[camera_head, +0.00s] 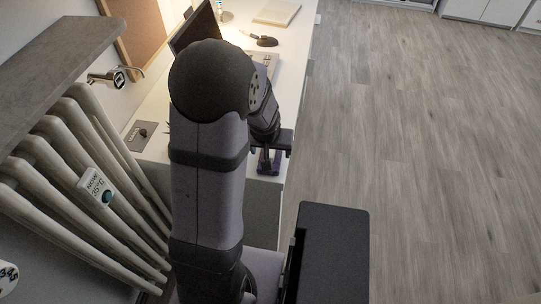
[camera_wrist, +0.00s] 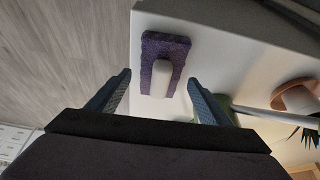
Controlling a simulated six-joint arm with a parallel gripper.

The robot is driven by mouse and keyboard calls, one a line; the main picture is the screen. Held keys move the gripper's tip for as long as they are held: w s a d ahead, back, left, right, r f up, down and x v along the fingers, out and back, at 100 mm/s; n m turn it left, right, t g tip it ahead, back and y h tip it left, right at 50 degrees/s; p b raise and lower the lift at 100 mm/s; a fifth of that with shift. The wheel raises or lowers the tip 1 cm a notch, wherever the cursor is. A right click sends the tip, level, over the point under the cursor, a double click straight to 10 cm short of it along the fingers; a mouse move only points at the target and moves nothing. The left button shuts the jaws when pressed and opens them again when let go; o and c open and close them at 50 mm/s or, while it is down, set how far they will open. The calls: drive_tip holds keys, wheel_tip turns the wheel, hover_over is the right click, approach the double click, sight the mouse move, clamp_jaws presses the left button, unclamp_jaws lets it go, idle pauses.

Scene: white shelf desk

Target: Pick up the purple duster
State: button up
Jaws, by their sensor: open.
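The purple duster (camera_wrist: 154,47) lies on the white desk (camera_wrist: 215,47) near its edge, with a pale handle or block (camera_wrist: 161,78) on its middle. In the wrist view it sits ahead of and between my fingers, apart from both. My gripper (camera_wrist: 159,84) is open and empty, its two blue-grey fingers spread to either side. In the head view my gripper (camera_head: 268,150) is over the desk's near right corner, and a bit of the purple duster (camera_head: 268,167) shows just below it. My arm hides much of the desk there.
A laptop (camera_head: 195,30), a dark mouse-like item (camera_head: 266,41) and a notebook (camera_head: 276,13) are farther back. A radiator (camera_head: 85,165) stands at left; open floor lies right.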

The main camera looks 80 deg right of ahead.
drive_tip(key=shift+x, duration=0.95)
drive_tip(key=c, duration=1.1)
drive_tip(key=shift+c, duration=0.2)
drive_tip(key=shift+r, duration=0.1)
wheel_tip(320, 180, up, 10)
drive_tip(key=shift+p, duration=0.55)
